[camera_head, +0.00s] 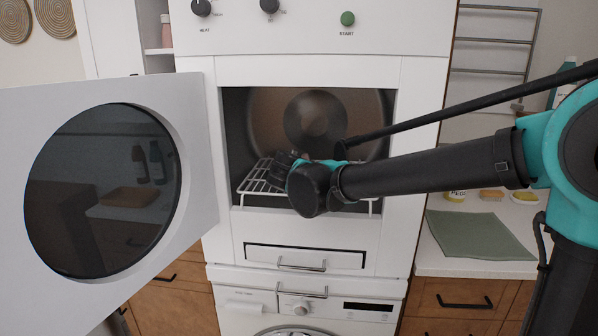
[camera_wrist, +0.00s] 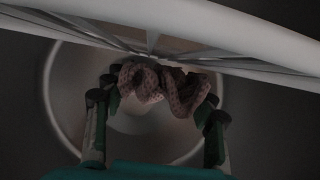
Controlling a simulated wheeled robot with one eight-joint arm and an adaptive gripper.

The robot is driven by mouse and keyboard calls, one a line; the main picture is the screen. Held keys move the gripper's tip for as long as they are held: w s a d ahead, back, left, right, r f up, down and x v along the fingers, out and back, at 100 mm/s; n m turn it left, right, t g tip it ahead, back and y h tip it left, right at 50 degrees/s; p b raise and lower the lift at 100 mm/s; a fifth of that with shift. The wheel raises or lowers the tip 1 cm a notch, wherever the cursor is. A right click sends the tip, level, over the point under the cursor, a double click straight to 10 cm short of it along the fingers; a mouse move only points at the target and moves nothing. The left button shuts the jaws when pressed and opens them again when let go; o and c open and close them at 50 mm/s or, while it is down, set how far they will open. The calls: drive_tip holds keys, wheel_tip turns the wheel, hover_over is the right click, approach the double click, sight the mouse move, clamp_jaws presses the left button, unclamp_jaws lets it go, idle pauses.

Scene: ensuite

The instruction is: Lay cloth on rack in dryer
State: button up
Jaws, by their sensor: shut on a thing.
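My gripper (camera_wrist: 160,88) is shut on a crumpled, pinkish-brown cloth (camera_wrist: 182,100) with a dotted texture, bunched between the fingers. In the head view my gripper (camera_head: 283,172) is inside the dryer's square opening, over the left part of the white wire rack (camera_head: 252,187); the cloth is hidden there. In the wrist view the rack's bars (camera_wrist: 225,66) run just beyond the cloth. I cannot tell whether cloth and rack touch. The dryer (camera_head: 420,90) is white, with its round drum (camera_head: 315,115) behind my gripper.
The dryer door (camera_head: 195,150) stands wide open to the left. My arm reaches in from the right across the opening, whose frame surrounds it closely. A grey-green cloth or mat (camera_head: 480,236) lies on the right counter. A towel rail (camera_head: 495,40) is on the wall above.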

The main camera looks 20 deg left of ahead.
drive_tip(key=shift+f, duration=0.15)
drive_tip(key=o, duration=1.2)
drive_tip(key=shift+f, duration=0.1)
drive_tip(key=shift+s+r, duration=0.2)
drive_tip(key=shift+s, duration=0.15)
drive_tip(key=v, duration=1.1)
drive_tip(key=shift+s+d+r, duration=0.1)
drive_tip(key=shift+s+d, duration=0.05)
